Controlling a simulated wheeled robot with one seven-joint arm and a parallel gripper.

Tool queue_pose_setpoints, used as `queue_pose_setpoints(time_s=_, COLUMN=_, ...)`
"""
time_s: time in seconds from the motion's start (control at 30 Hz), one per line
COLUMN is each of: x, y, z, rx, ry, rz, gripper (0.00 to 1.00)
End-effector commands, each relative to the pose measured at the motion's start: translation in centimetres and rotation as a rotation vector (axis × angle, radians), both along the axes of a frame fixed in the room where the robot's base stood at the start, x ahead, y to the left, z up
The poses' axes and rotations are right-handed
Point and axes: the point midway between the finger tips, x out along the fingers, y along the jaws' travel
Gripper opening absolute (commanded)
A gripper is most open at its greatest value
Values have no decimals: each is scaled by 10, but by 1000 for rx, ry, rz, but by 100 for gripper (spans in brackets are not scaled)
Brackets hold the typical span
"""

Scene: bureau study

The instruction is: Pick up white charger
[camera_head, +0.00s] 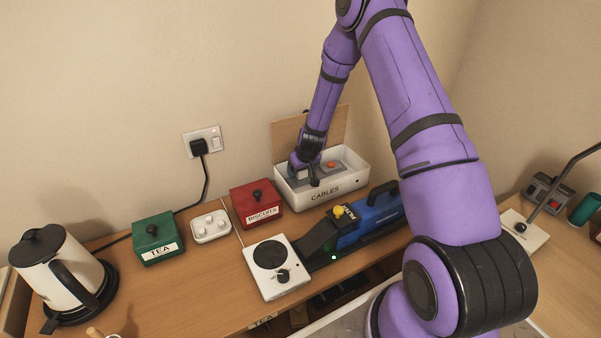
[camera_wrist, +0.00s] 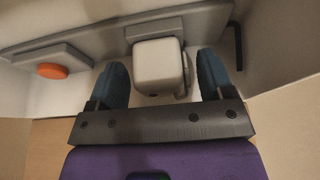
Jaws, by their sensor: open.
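The white charger (camera_wrist: 159,66) is a small rounded white block in the wrist view, lying inside the white cables box (camera_head: 324,194). My gripper (camera_wrist: 162,82) is open, with one blue fingertip on each side of the charger and a visible gap on both sides. In the head view my gripper (camera_head: 308,172) reaches down into the left part of the box and hides the charger there. I cannot tell from the wrist view how far the fingertips are above the box floor.
An orange button (camera_wrist: 52,71) on a grey strip and a black hooked rod (camera_wrist: 236,45) lie near the charger. The box's lid (camera_head: 325,130) stands open behind. A red biscuits tin (camera_head: 256,203) and a blue-and-black device (camera_head: 368,219) stand close by.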

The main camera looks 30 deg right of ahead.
Motion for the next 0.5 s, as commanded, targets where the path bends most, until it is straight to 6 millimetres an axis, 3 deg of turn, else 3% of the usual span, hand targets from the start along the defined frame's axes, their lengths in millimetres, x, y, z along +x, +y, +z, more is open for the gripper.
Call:
queue_pose_setpoints(time_s=0.1, x=0, y=0, z=0, rx=0, ry=0, rz=0, gripper=74)
queue_pose_setpoints(time_s=0.13, x=0, y=0, z=0, rx=0, ry=0, rz=0, gripper=70)
queue_pose_setpoints(time_s=0.3, x=0, y=0, z=0, rx=0, ry=0, rz=-1, gripper=31)
queue_pose_setpoints(time_s=0.37, x=0, y=0, z=0, rx=0, ry=0, rz=-1, gripper=20)
queue_pose_setpoints(time_s=0.5, x=0, y=0, z=0, rx=0, ry=0, rz=-1, gripper=20)
